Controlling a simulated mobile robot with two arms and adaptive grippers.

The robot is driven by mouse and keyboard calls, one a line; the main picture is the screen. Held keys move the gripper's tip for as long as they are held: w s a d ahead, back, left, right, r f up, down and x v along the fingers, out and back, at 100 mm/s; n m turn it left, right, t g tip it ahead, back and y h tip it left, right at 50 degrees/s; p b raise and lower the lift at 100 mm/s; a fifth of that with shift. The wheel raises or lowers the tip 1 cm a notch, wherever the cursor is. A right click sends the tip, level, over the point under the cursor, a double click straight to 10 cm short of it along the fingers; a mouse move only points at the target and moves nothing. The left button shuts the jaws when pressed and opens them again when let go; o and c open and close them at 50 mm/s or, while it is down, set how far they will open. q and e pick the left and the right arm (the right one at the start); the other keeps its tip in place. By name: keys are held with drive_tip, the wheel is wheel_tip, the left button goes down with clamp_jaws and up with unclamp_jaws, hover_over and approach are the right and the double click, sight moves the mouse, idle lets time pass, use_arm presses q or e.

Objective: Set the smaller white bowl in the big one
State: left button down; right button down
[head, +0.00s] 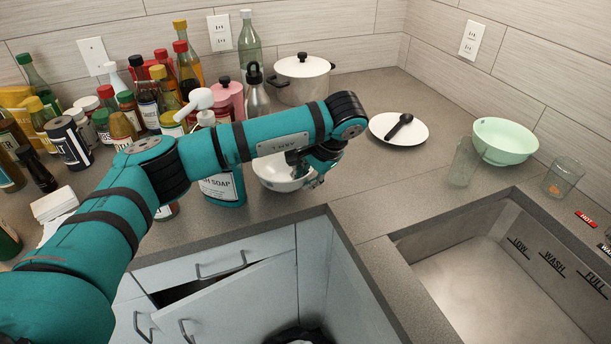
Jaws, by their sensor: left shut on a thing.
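A white bowl (272,177) stands on the counter in the middle of the head view, partly covered by my left arm. My left gripper (314,177) is at the right side of this bowl, pointing down, and is shut on its rim. Only one white bowl shows clearly; I cannot tell whether a second one is hidden behind the arm or inside it. My right gripper is not in view.
A soap bottle (224,187) stands close left of the bowl, with many bottles behind. A lidded pot (302,82), a plate with a black utensil (399,128), a pale green bowl (504,141) and glasses are nearby. The sink (500,290) is front right.

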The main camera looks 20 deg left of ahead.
use_arm(q)
drive_tip(key=shift+f, duration=0.15)
drive_tip(key=c, duration=1.9)
unclamp_jaws()
drive_tip(key=shift+f, duration=0.15)
drive_tip(key=o, duration=0.4)
drive_tip(key=shift+o, duration=0.2)
